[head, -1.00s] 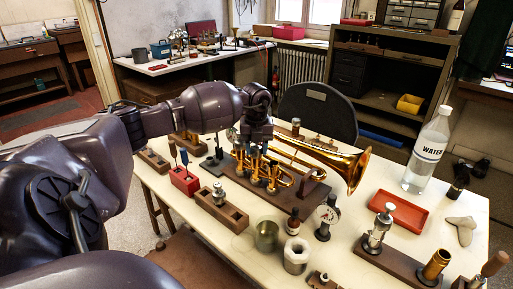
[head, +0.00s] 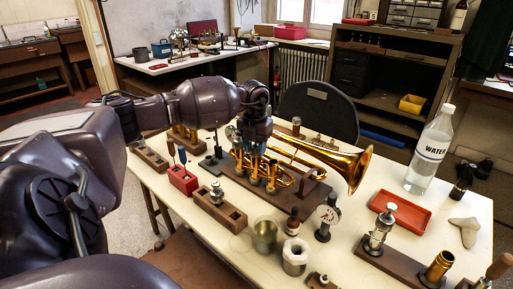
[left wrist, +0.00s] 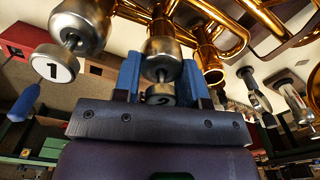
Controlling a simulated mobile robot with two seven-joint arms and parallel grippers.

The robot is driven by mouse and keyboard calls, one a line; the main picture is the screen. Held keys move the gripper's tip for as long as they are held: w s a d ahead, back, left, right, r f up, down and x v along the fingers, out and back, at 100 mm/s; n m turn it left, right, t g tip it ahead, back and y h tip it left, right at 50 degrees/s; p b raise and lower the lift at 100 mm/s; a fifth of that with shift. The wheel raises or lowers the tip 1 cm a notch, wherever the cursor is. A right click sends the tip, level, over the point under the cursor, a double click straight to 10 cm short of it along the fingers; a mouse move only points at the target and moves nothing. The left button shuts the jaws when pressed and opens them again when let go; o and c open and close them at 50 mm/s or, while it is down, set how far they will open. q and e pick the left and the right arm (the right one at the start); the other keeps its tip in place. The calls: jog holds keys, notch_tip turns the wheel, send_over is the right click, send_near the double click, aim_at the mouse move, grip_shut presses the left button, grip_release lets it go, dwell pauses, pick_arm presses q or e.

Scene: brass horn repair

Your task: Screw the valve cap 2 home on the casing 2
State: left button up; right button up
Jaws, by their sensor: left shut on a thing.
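A brass trumpet (head: 343,168) lies on a dark wooden stand (head: 290,205) on the table. My left gripper (head: 248,152) is over its valves. In the left wrist view its blue fingers (left wrist: 160,80) are shut on silver valve cap 2 (left wrist: 162,58), one on each side, with the button marked 2 (left wrist: 160,96) between them. The cap sits at the end of brass casing 2 (left wrist: 160,24); I cannot tell how far its thread is engaged. A silver cap with a button marked 1 (left wrist: 52,66) is beside it. My right gripper is not in view.
A red tray (head: 402,214), water bottle (head: 428,155) and wooden base with a valve (head: 378,238) are at right.

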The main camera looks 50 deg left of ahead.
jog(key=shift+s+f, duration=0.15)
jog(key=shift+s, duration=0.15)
pick_arm(q)
jog(key=shift+m, duration=0.3)
jog(key=shift+a+m, duration=0.1)
jog(key=shift+m, duration=0.6)
jog(key=m+b, duration=0.1)
jog(key=m, duration=0.1)
jog(key=shift+m, duration=0.7)
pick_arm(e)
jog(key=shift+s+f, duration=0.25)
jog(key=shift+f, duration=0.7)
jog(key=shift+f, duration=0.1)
